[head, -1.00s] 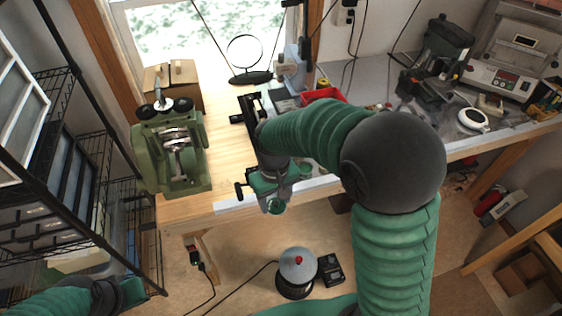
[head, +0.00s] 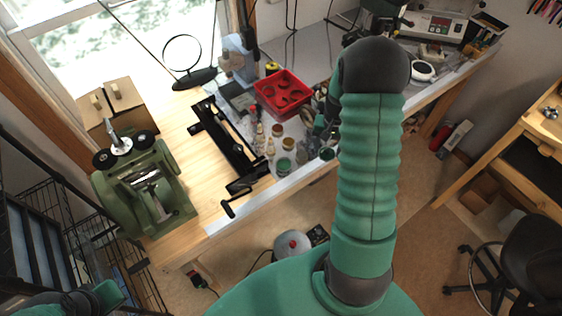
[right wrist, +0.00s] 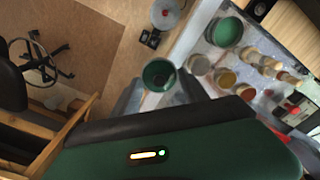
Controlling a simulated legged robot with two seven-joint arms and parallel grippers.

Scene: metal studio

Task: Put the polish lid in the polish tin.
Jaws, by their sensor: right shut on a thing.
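The polish lid (right wrist: 159,74), a small dark green round piece, is between the fingertips of my right gripper (right wrist: 160,88) in the right wrist view; the gripper is shut on it. In the head view the lid (head: 327,153) shows at the bench's front edge, and my forearm hides much of the gripper (head: 322,138). The polish tin, a round tin with green inside (head: 284,164), stands on the bench left of the lid; it also shows in the right wrist view (right wrist: 226,31). The lid is apart from it. My left gripper (head: 105,298) is partly visible at lower left; its fingers are unclear.
Several jars and small bottles (head: 260,138) stand close behind the tin, with a red tray (head: 283,92) beyond. A black metal frame (head: 225,140) lies left of them. A green rolling mill (head: 145,188) stands on the bench's left. A stool (head: 520,262) is at lower right.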

